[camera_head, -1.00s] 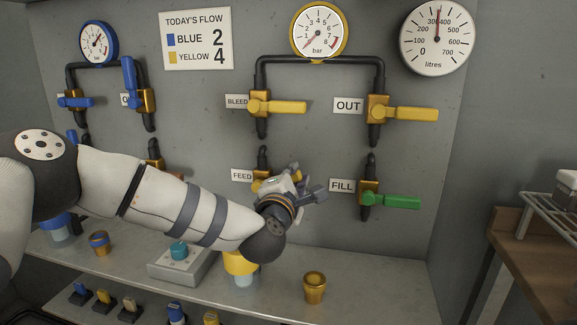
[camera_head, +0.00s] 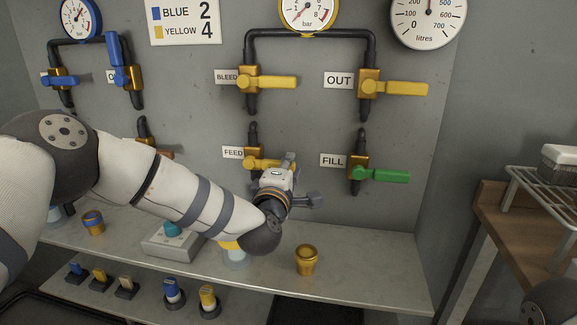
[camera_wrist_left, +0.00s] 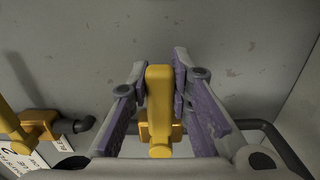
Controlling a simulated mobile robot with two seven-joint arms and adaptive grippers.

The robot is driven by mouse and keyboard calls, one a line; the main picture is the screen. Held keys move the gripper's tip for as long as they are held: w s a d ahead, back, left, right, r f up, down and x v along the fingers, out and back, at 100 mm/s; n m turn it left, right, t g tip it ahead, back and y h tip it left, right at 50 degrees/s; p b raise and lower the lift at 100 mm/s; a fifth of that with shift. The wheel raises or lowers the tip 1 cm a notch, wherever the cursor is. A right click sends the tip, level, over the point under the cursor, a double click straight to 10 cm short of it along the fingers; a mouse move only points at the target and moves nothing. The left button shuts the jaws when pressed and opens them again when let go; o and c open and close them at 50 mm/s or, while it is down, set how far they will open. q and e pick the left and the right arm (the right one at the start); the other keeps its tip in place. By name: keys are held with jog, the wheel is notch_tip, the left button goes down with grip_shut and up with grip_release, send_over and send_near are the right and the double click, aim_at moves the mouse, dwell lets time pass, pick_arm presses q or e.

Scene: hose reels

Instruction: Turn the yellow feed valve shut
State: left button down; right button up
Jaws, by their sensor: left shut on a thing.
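The yellow feed valve (camera_head: 259,163) sits on the grey panel right of the FEED label (camera_head: 233,152). Its lever appears to point right, across the upright pipe, with the far end hidden behind my gripper. My left gripper (camera_head: 291,165) is at that lever, its arm coming in from the left. In the left wrist view the yellow lever (camera_wrist_left: 159,90) stands between the two purple-padded fingers of the left gripper (camera_wrist_left: 161,78), which are shut on it. My right gripper is not in view.
The yellow BLEED valve (camera_head: 265,82) is above, the yellow OUT valve (camera_head: 395,87) above right, and the green FILL valve (camera_head: 380,175) close on the right. A brass cup (camera_head: 306,260) stands on the shelf (camera_head: 370,285) below. A wire rack (camera_head: 545,200) is at far right.

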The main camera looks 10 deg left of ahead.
pick_arm(q)
jog(key=c, duration=1.4)
grip_release()
jog(key=shift+c, duration=0.2)
jog(key=s, duration=1.2)
jog(key=shift+a, duration=0.2)
